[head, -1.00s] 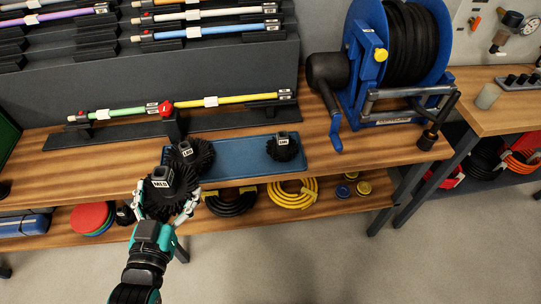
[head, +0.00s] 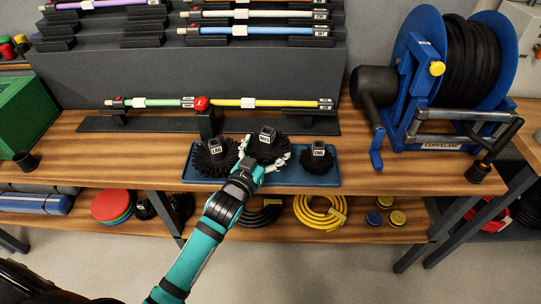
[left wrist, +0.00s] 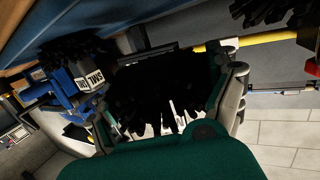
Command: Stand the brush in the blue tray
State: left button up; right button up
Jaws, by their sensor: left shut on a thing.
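The blue tray (head: 332,181) lies on the wooden bench in the head view. A black round brush labelled LRG (head: 215,157) stands at its left end and a smaller one labelled SML (head: 318,160) at its right end. My left gripper (head: 266,162) is shut on the brush labelled MED (head: 267,146), label block upward, over the middle of the tray between the other two. I cannot tell whether its bristles touch the tray. In the left wrist view its dark bristles (left wrist: 160,95) fill the space between the fingers. My right gripper is not in view.
Behind the tray, a low rack (head: 100,124) holds a green and yellow rod (head: 250,103). A blue hose reel (head: 425,85) stands to the right. A green box (head: 22,115) and a small dark cup (head: 26,161) are at the left. The bench left of the tray is clear.

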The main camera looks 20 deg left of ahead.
aim_at(271, 157)
pick_arm(q)
jog(key=shift+w+d+f, duration=0.1)
jog(key=shift+w+d, duration=0.3)
jog(key=shift+w, duration=0.4)
jog(key=shift+f, duration=1.75)
jog(key=shift+f+b, duration=0.3)
jog(key=shift+f, duration=0.3)
jog(key=o, duration=1)
jog(key=shift+c, duration=0.2)
